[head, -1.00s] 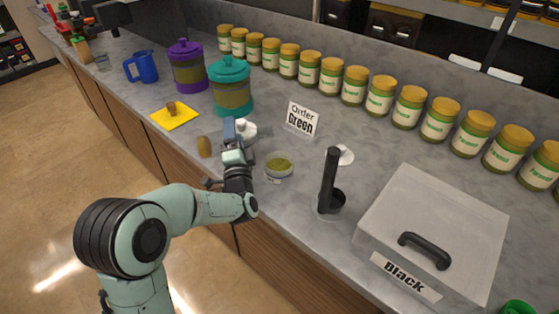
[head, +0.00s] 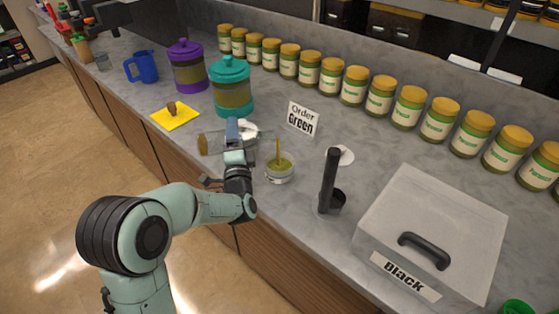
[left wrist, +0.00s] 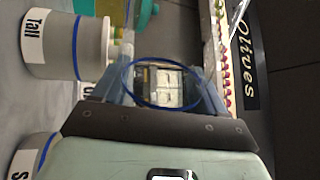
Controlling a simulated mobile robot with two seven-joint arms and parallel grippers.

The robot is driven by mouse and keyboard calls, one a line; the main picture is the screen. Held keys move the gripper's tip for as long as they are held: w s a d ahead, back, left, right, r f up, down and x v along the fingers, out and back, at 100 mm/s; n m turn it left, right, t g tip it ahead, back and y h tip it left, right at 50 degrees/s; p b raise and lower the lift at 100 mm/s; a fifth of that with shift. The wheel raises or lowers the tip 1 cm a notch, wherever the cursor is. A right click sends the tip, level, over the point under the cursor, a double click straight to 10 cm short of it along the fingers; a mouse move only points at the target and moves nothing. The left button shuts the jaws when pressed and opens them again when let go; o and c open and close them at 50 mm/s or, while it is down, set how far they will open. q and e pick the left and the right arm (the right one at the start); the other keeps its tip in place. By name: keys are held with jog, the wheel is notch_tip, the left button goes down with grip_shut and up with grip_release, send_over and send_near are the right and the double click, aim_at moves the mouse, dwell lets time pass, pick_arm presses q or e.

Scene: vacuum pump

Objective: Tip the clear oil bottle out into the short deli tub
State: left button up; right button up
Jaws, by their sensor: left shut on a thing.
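My left gripper (head: 234,138) is shut on the clear oil bottle (head: 211,143), which lies nearly level in the head view. Yellow oil shows in its left end, and its right end is over the short deli tub (head: 280,175). A thin yellow stream falls from that end into the tub, which holds yellow-green contents. In the left wrist view, the fingers (left wrist: 165,85) frame a see-through shape with a blue ring. A tub marked "Tall" (left wrist: 62,45) shows there, and another tub with a cut-off label (left wrist: 33,158). My right gripper is not in view.
A teal jar (head: 231,88) and an "Order Green" sign (head: 302,119) stand behind. A yellow mat (head: 176,117) is to the left. A black upright handle in a cup (head: 329,185) and the "Black" box (head: 432,238) are to the right.

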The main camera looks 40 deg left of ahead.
pick_arm(q)
jog(key=shift+w+m+h, duration=0.1)
jog(key=shift+m+h, duration=0.2)
jog(key=shift+m, duration=0.6)
jog(key=shift+d, duration=0.1)
